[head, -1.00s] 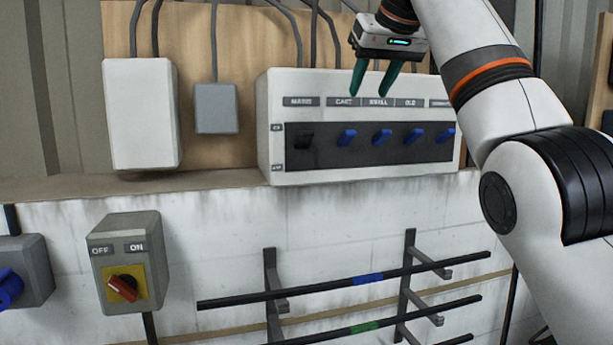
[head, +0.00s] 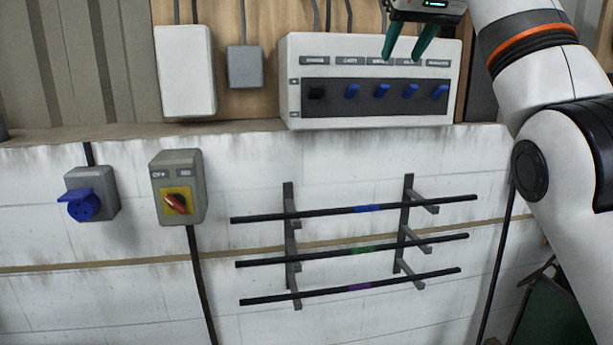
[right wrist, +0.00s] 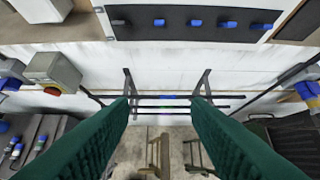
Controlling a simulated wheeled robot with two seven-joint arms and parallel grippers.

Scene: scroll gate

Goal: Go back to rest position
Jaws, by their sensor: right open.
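My right gripper (head: 405,52) is open and empty, with its green fingers pointing down in front of the upper right of the switch panel (head: 292,85). In the right wrist view its two green fingers (right wrist: 160,110) stand wide apart with nothing between them. The panel carries one black switch (head: 316,93) and several blue switches (head: 382,91). It also shows at the top of the right wrist view (right wrist: 190,33). My left gripper is not in view.
A grey box with a red rotary knob (head: 176,203) and a blue socket (head: 82,204) are on the white wall. A rack (head: 289,240) holds three black rods with blue, green and purple bands. A white box (head: 186,72) is at the upper left. Dark green equipment (head: 560,310) stands lower right.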

